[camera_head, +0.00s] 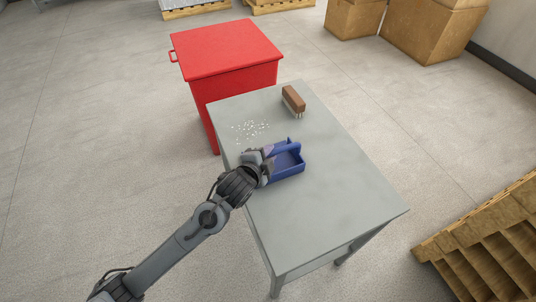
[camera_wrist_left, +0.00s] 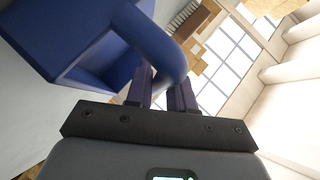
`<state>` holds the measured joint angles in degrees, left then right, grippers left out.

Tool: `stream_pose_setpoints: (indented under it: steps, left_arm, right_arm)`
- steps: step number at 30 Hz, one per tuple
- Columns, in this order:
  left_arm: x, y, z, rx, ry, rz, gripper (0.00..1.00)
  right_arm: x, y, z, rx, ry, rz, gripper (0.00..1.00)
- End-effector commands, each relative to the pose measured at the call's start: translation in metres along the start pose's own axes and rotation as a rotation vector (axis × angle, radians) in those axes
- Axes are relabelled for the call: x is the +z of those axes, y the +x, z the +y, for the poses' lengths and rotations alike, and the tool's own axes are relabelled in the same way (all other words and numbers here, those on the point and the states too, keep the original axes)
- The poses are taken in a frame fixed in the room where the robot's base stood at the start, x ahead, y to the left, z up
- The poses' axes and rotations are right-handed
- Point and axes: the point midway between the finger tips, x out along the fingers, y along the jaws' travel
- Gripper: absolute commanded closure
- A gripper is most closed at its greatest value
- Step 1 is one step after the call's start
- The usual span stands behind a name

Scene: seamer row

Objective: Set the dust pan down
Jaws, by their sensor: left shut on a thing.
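The blue dust pan (camera_head: 288,172) is over the middle of the grey table (camera_head: 345,215), near its left edge. My left gripper (camera_head: 267,160) is shut on the handle of the dust pan. In the left wrist view the curved handle of the dust pan (camera_wrist_left: 160,45) passes between the two fingers of my left gripper (camera_wrist_left: 163,92). I cannot tell whether the pan touches the table top or is slightly above it. A patch of white crumbs (camera_head: 250,129) lies on the table behind the pan. My right gripper is not in view.
A red bin (camera_head: 225,55) stands against the far left of the table. The near and right parts of the table top are clear. A wooden pallet (camera_head: 490,245) is on the floor at the right.

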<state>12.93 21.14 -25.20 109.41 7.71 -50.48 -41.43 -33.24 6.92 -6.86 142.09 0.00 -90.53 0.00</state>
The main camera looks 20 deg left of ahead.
Motion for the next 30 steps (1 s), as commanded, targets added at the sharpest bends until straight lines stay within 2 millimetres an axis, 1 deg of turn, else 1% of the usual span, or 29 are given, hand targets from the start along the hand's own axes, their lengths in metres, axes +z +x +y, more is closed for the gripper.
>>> stream_pose_setpoints:
  steps: [5,6,10,11,22,26,30]
  left_arm:
    - [0.001,0.001,0.001,-0.001,0.000,0.000,1.00]
    - [0.001,0.001,0.002,0.000,0.000,0.000,0.74]
    - [0.001,0.001,0.002,0.000,0.000,0.000,0.54]
    - [0.001,0.001,0.002,0.000,0.000,0.000,0.52]
    - [-0.001,-0.001,-0.001,0.000,0.000,0.000,0.52]
    - [0.000,-0.015,-0.001,0.000,0.002,0.000,0.52]
    - [-0.001,-0.038,-0.001,0.002,0.002,0.000,0.52]
  right_arm:
    - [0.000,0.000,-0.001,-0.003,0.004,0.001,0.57]
    - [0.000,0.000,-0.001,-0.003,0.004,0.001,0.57]
    - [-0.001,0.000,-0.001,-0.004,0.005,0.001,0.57]
    - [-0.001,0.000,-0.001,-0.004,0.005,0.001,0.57]
    - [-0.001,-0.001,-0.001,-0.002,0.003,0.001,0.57]
    - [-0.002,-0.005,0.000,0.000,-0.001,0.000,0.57]
    - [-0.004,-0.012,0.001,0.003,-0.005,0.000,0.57]
